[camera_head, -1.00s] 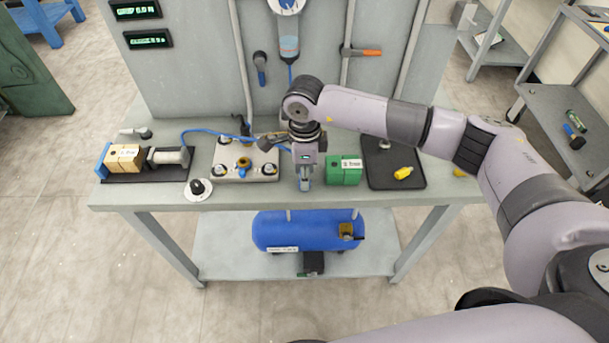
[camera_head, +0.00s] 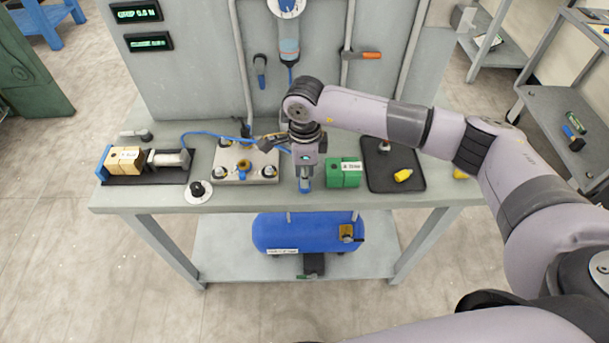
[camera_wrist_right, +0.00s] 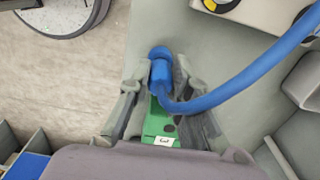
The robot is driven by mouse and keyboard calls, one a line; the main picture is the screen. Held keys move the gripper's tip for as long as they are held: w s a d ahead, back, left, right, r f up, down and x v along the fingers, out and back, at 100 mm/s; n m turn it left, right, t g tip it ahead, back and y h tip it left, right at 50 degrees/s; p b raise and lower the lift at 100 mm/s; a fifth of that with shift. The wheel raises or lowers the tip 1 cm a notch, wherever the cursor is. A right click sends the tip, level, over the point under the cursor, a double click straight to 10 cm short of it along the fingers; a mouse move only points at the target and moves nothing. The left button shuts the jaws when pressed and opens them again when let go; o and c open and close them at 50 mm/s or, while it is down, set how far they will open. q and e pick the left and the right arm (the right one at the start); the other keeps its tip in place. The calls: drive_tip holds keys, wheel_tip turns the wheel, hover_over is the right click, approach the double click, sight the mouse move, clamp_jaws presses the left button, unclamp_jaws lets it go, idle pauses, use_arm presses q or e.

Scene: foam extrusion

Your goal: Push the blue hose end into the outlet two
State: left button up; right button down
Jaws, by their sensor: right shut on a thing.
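My right gripper (camera_head: 305,186) points down over the front of the bench, between the outlet block and a green block. In the right wrist view its fingers (camera_wrist_right: 158,85) are shut on the blue hose end (camera_wrist_right: 160,70). The blue hose (camera_wrist_right: 245,80) bends away from the fingers to the upper right. In the head view the hose (camera_head: 205,132) runs behind the pale outlet block (camera_head: 228,176), left of the gripper. Several round outlets show on its top; I cannot read which is number two. My left gripper is out of view.
The green block (camera_head: 343,174) stands just right of the gripper. A black mat (camera_head: 385,182) with a yellow part (camera_head: 403,175) lies further right. A black knob (camera_head: 198,188) is at the front left, near a clamped cylinder (camera_head: 168,159). The upright back panel (camera_head: 195,85) limits room behind.

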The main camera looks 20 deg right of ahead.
drive_tip(key=shift+r+p, duration=1)
drive_tip(key=shift+r, duration=1.25)
drive_tip(key=c, duration=2)
unclamp_jaws()
drive_tip(key=shift+c, duration=0.2)
clamp_jaws()
